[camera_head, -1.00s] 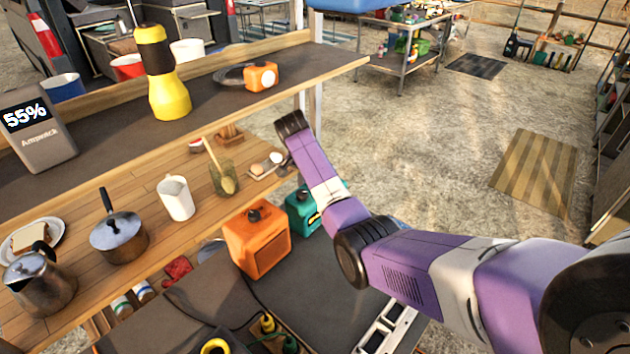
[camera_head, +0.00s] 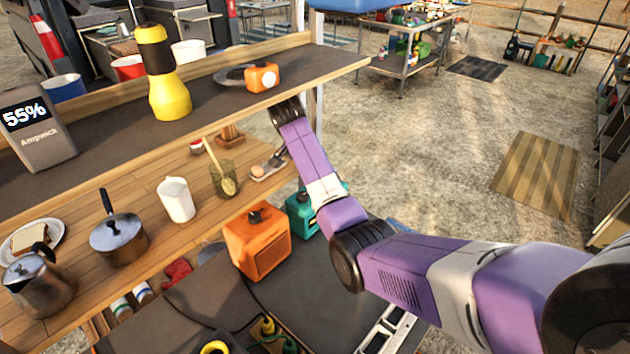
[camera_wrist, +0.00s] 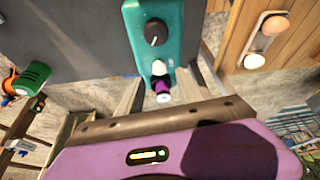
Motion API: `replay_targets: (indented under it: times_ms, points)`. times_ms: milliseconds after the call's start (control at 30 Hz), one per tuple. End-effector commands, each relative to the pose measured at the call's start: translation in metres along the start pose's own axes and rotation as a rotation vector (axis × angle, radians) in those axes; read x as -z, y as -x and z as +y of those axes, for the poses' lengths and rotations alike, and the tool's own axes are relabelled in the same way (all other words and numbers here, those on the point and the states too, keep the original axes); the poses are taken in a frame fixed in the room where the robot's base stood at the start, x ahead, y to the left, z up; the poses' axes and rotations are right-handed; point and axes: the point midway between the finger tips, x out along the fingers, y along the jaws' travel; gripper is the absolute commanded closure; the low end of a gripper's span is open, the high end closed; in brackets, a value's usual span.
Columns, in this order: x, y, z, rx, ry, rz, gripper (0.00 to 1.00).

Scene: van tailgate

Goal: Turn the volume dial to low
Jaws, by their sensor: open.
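A teal box (camera_wrist: 150,10) in the wrist view has a round black dial (camera_wrist: 156,32) with a pale pointer mark. A white knob-like part and a purple, white-tipped part sit below the dial. The teal box (camera_head: 301,216) is partly behind my arm in the head view. An orange box (camera_head: 257,240) beside it has a black knob (camera_head: 255,216) on top. No readable label tells which is the volume dial. My gripper (camera_wrist: 158,82) is open and empty, its fingers pointing toward the teal box without touching the dial. In the head view it is partly hidden by the upper shelf.
The upper shelf (camera_head: 215,105) overhangs my wrist. A small egg tray (camera_head: 258,177) lies close to my gripper on the wooden shelf (camera_head: 75,270). A glass jar (camera_head: 224,180), white jug (camera_head: 176,200) and saucepan (camera_head: 118,240) stand left. Open ground lies right.

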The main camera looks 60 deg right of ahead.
Motion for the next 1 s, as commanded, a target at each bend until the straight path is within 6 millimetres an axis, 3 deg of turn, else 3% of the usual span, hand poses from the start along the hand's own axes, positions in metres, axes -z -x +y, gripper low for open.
replay_targets:
  times_ms: [100,300,1000]
  points:
    - [0.0,0.017,-0.001,0.004,0.001,0.001,0.56]
    - [0.0,0.029,0.0,0.0,0.0,0.0,0.56]
    - [0.0,0.029,0.0,0.0,0.0,-0.001,0.56]
